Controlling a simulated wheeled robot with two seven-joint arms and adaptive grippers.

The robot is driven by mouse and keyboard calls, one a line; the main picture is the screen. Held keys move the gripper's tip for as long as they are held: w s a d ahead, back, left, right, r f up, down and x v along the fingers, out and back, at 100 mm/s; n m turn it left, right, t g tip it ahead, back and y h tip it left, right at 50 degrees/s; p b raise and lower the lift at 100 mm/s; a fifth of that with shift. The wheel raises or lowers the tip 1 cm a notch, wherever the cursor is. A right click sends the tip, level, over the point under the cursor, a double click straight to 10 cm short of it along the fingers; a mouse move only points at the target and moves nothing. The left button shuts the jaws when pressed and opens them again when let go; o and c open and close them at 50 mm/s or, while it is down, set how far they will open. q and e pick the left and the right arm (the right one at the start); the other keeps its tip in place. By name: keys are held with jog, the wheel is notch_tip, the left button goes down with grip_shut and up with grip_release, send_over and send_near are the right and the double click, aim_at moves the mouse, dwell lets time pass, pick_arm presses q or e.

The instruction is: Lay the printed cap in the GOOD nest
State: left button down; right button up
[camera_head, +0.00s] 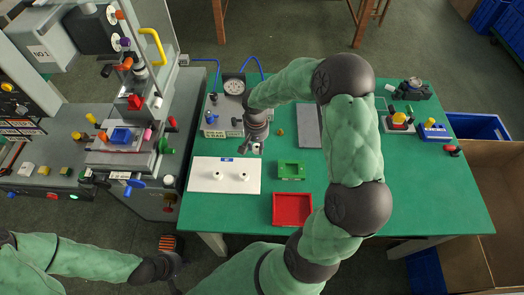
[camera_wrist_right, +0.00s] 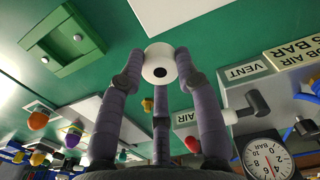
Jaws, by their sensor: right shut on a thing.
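My right gripper (camera_head: 256,143) is shut on a small white cap (camera_head: 256,149) above the green table, between the gauge box and the white board. In the right wrist view the cap (camera_wrist_right: 153,62) sits between the fingertips (camera_wrist_right: 160,68), with a dark round mark on its face. The green nest (camera_head: 291,178) lies to the right of and nearer than the gripper; it also shows in the right wrist view (camera_wrist_right: 46,54). I cannot read a GOOD label on it. My left gripper (camera_head: 168,262) is low at the left, away from the table; its fingers are unclear.
A red tray (camera_head: 292,222) lies nearer. The gauge box (camera_head: 222,125) with levers stands behind the gripper. A grey plate (camera_head: 308,126) lies right. The printer (camera_head: 125,150) stands left.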

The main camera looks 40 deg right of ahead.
jog(key=d+f, duration=0.2)
jog(key=f, duration=0.1)
jog(key=shift+w+d+f+b, duration=0.1)
jog(key=shift+d+b, duration=0.2)
jog(key=shift+b, duration=0.1)
jog(key=shift+f+b, duration=0.6)
jog(key=shift+f, duration=0.9)
jog(key=shift+f, duration=0.15)
jog(key=o, duration=0.8)
